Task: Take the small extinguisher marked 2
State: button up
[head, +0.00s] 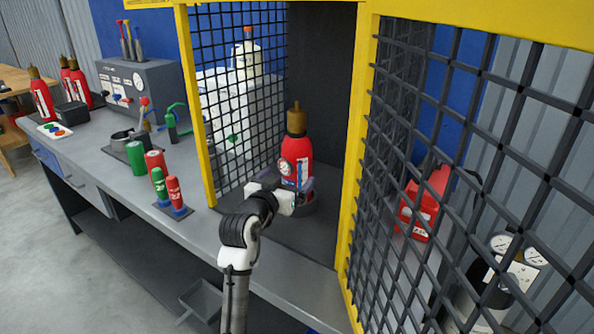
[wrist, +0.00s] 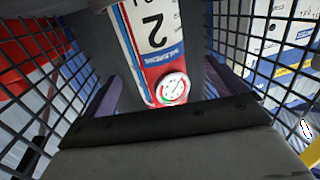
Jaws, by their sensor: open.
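The small red extinguisher (head: 297,148) has a brown top and a round gauge on its side. It stands upright inside the yellow-framed mesh cage, its foot at a dark round base (head: 306,209). In the wrist view the extinguisher (wrist: 143,62) shows a white label with a black 2 and the gauge. My gripper (head: 294,192) is at its lower body in the head view. Its two purple fingers are apart, one on each side of the extinguisher in the wrist view (wrist: 164,92). I cannot tell whether either finger touches it.
Yellow posts (head: 357,150) and black mesh panels (head: 240,90) stand close on both sides of my arm. A red box (head: 424,203) is behind the right mesh. Green and red cylinders (head: 136,158) stand on the bench (head: 110,190) at left. Larger red extinguishers (head: 41,98) are farther left.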

jog(key=p+x, duration=0.1)
jog(key=x, duration=0.2)
jog(key=p+x, duration=0.1)
jog(key=x, duration=0.1)
jog(key=shift+w+d+r+p, duration=0.2)
jog(key=shift+d+r+p, duration=0.1)
jog(key=shift+w+f, duration=0.1)
jog(key=shift+w, duration=0.1)
jog(key=c, duration=2.1)
jog(key=shift+r, duration=0.25)
grip_shut()
